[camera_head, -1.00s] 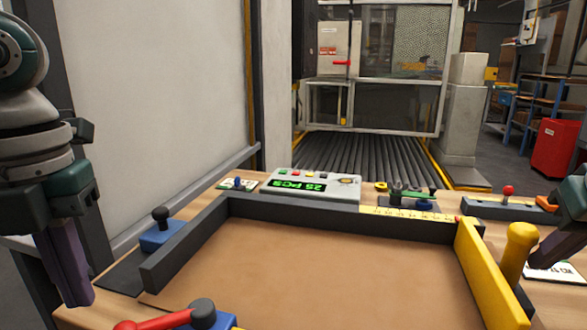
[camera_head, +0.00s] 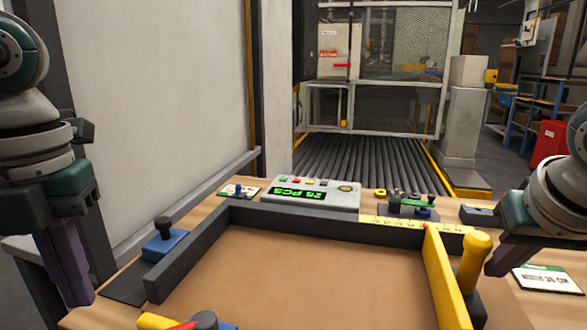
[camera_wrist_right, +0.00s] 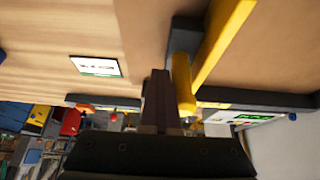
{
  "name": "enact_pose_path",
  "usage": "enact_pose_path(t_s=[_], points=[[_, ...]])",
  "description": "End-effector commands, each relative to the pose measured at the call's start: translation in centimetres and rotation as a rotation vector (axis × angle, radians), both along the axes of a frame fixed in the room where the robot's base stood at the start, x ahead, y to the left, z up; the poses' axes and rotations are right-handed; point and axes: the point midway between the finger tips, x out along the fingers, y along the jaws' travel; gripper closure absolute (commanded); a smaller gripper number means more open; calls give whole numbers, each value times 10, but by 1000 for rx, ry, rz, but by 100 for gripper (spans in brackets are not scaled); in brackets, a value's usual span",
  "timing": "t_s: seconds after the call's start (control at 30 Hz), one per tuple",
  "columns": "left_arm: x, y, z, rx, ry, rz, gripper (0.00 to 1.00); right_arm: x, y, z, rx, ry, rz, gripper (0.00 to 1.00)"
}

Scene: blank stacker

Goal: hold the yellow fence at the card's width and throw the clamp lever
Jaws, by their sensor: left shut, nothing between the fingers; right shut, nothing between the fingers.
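The yellow fence (camera_head: 445,275) stands along the right side of the brown tray bed, its far end at the yellow scale (camera_head: 405,224). Its upright yellow handle (camera_head: 475,255) is on its right side. My right gripper (camera_head: 493,268) is shut and empty just right of the handle; in the right wrist view its fingers (camera_wrist_right: 158,95) lie against or very near the handle (camera_wrist_right: 183,88). The white card (camera_head: 548,279) lies on the table to the right. A lever with a grey knob (camera_head: 204,320) is cut off at the bottom edge. My left gripper (camera_head: 78,295) is shut and empty at far left.
A dark L-shaped wall (camera_head: 320,222) bounds the bed's back and left. A counter box (camera_head: 310,193) reading 25 PCS stands behind it. A blue block with black knob (camera_head: 164,240) sits left. A roller conveyor (camera_head: 365,165) lies beyond. My right arm hides part of the back right.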

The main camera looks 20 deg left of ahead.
Motion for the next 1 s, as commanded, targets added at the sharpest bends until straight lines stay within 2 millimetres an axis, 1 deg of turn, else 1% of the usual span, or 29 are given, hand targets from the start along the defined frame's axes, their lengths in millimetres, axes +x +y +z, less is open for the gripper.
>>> enact_pose_path(t_s=[0.53, 1.0], points=[[0, 0, 9, 0, 0, 0, 100, 0, 4, 1, 3, 1, 3, 100], [0, 0, 9, 0, 0, 0, 100, 0, 4, 0, 2, -1, 2, 100]])
